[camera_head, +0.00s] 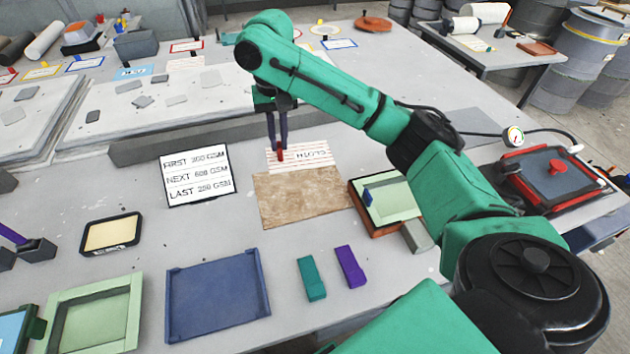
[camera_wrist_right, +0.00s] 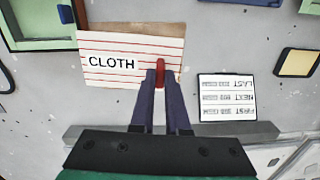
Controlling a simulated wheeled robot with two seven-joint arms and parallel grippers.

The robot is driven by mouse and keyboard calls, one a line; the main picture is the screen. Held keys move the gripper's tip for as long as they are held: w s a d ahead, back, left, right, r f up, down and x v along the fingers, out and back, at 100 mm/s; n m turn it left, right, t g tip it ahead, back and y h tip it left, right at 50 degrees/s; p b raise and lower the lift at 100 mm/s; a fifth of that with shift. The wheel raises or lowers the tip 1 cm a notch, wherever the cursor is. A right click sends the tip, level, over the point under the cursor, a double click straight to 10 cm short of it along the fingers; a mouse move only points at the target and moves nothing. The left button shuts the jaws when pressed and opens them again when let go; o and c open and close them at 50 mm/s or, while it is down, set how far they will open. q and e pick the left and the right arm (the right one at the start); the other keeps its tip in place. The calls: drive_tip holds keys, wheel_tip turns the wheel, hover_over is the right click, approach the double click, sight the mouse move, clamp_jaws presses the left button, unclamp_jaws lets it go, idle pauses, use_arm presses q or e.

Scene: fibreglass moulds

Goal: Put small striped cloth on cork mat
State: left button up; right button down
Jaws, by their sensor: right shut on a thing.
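The small striped cloth (camera_head: 318,153), white with red stripes and the word CLOTH, is at the back edge of the cork mat (camera_head: 302,198). My right gripper (camera_head: 280,157) points down and is shut on a red tab at the cloth's edge. The wrist view shows the gripper (camera_wrist_right: 160,80) at the right side of the cloth (camera_wrist_right: 115,62), with a brown strip of mat (camera_wrist_right: 130,27) beyond it. The cloth hides most of the mat there. I cannot tell how high the cloth is above the mat.
A card with GSM lines (camera_head: 197,176) stands left of the mat, and a long grey bar (camera_head: 160,147) lies behind it. A green-lined tray (camera_head: 392,203) is close on the right. Teal (camera_head: 311,279) and purple (camera_head: 350,267) blocks and a blue tray (camera_head: 217,298) lie in front.

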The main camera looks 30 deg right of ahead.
sight(289, 161)
drive_tip(key=shift+s+d+f+n+b, duration=0.1)
drive_tip(key=shift+s+f+n+b, duration=0.2)
drive_tip(key=shift+f, duration=0.3)
drive_tip(key=shift+s+d+f+n+b, duration=0.1)
drive_tip(key=shift+s+f+n+b, duration=0.2)
drive_tip(key=shift+f, duration=0.25)
drive_tip(key=f, duration=0.5)
drive_tip(key=shift+s+d+f+b, duration=0.15)
drive_tip(key=shift+s+d+b, duration=0.15)
drive_tip(key=shift+d, duration=0.1)
drive_tip(key=f, duration=0.5)
drive_tip(key=f+p, duration=0.1)
drive_tip(key=f, duration=0.5)
drive_tip(key=shift+w+a, duration=0.15)
drive_tip(key=shift+w, duration=0.05)
use_arm(q)
drive_tip(key=shift+s+d+f, duration=0.1)
drive_tip(key=shift+s+d, duration=0.3)
drive_tip(key=shift+s, duration=0.05)
use_arm(e)
drive_tip(key=shift+w+f, duration=0.1)
drive_tip(key=shift+f, duration=0.3)
drive_tip(key=c, duration=0.9)
unclamp_jaws()
use_arm(q)
drive_tip(key=shift+s+a, duration=0.1)
drive_tip(key=shift+s, duration=0.15)
